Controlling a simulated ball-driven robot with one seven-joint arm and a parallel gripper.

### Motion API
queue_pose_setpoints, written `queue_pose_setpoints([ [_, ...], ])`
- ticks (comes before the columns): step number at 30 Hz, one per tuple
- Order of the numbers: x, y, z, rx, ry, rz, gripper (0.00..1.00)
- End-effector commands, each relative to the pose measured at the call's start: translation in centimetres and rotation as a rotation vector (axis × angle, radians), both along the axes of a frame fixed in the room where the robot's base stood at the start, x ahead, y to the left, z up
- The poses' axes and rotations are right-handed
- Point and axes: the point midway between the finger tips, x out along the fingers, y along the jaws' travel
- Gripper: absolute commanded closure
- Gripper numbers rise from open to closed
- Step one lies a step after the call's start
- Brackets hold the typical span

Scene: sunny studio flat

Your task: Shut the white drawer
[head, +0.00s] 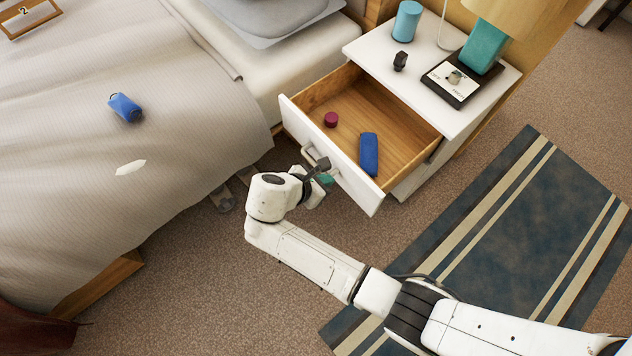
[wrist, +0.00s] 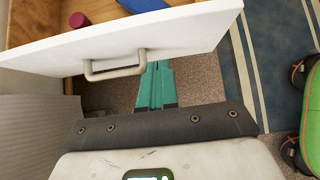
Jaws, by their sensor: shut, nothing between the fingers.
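The white drawer (head: 330,155) of the bedside cabinet stands pulled well out, with a wooden inside. A small dark red cylinder (head: 331,119) and a blue case (head: 369,154) lie in it. My gripper (head: 326,179) is at the outer side of the drawer front, close to the handle (head: 309,152). In the wrist view the teal fingers (wrist: 155,85) are together and empty, reaching toward the drawer front (wrist: 180,38) just right of the handle (wrist: 115,70). The fingertips are hidden at its lower edge, so I cannot tell whether they touch it.
A striped rug (head: 500,240) lies at right on open carpet.

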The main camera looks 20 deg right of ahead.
Motion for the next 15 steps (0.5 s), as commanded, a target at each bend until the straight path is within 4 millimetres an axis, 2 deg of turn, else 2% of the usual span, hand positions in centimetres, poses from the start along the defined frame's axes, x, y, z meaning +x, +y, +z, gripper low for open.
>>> queue_pose_setpoints([
  [1,0.1,-0.8,-1.0,-0.002,0.002,-0.004,1.0],
  [4,0.6,-2.0,-2.3,0.0,0.003,-0.004,1.0],
  [9,1.3,-4.3,-1.9,0.001,0.0,-0.005,1.0],
  [15,1.7,-5.5,-1.9,0.002,0.0,-0.002,1.0],
])
